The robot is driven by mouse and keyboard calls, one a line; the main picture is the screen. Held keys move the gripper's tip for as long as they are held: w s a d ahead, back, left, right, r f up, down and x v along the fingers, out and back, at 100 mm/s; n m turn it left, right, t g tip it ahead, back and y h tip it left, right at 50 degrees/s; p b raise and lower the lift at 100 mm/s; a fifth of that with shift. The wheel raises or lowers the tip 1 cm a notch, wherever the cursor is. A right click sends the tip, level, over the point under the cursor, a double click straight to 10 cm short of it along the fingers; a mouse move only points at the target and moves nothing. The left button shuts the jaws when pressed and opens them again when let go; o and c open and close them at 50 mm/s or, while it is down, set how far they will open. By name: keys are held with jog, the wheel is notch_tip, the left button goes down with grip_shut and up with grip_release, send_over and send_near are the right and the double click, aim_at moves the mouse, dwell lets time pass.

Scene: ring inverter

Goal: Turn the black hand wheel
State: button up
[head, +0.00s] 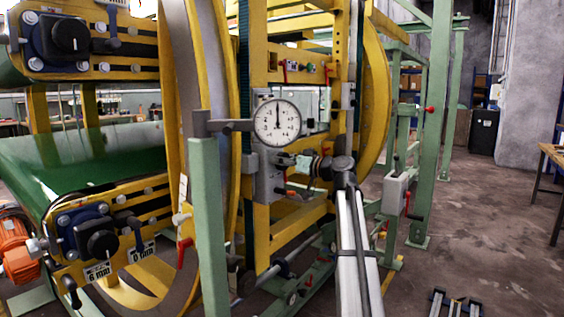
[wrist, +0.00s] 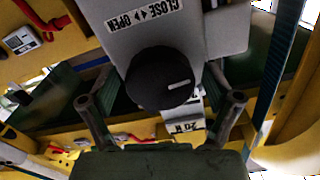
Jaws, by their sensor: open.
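In the wrist view, the black hand wheel (wrist: 158,80) is a round knob with a white line on its face. It sits on a grey housing (wrist: 150,35) with a "CLOSE / OPEN" label. My gripper (wrist: 160,101) is open, with one finger to the left and one to the right of the wheel. Wide gaps show between the fingers and the wheel, and nothing is held. In the head view, my gripper (head: 287,160) is small, in front of the grey housing below the dial gauge. I cannot make out the wheel there.
A white dial gauge (head: 277,122) stands just above my gripper. A green post (head: 208,215) rises at the left front. Yellow ring frames (head: 375,95) surround the area. Other black knobs (head: 98,242) are at the left. The floor (head: 470,200) at right is mostly clear.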

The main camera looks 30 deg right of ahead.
jog(key=v, duration=1.2)
jog(key=shift+a, duration=0.1)
